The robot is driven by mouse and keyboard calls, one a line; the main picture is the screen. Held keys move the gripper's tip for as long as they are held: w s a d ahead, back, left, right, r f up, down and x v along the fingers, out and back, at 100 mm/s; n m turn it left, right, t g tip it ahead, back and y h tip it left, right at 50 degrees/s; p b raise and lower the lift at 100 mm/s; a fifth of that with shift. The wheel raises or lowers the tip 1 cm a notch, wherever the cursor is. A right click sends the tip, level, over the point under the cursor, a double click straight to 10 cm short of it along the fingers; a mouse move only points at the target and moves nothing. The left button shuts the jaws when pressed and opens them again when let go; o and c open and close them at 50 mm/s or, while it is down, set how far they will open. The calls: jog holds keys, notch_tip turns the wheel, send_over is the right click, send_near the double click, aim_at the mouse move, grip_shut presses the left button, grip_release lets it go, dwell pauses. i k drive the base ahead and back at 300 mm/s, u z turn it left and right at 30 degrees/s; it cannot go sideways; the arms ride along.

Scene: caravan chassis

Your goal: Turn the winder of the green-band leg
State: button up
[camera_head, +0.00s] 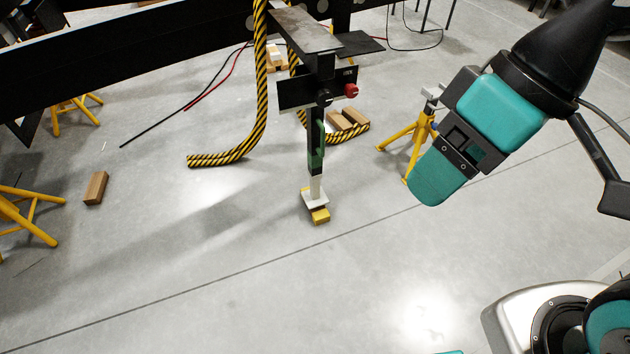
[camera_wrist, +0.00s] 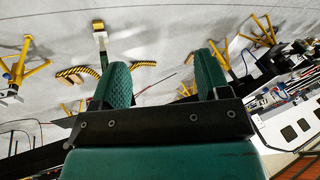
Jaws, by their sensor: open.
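The leg with the green band (camera_head: 316,150) stands upright below the black chassis beam, left of my gripper. Its pale foot (camera_head: 314,196) is above a yellow block (camera_head: 320,216); contact is unclear. The red knob (camera_head: 351,91), which looks like the winder, sticks out to the right near the leg's top. My gripper (camera_head: 432,186) is to the right of the leg, apart from it, pointing down and left. In the wrist view, its two teal fingers stand wide apart with nothing between them (camera_wrist: 160,76). The leg's foot shows small at that view's top (camera_wrist: 100,32); the knob cannot be made out there.
A yellow stand (camera_head: 412,136) is behind my gripper. A black-and-yellow striped hose (camera_head: 261,90) hangs left of the leg and curls onto the floor. Wooden blocks (camera_head: 349,119) lie behind the leg, another (camera_head: 96,188) lies far left. The floor in front is clear.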

aim_at(323, 97)
jog(key=u, duration=1.3)
jog(key=i, duration=0.55)
jog(key=z, duration=1.3)
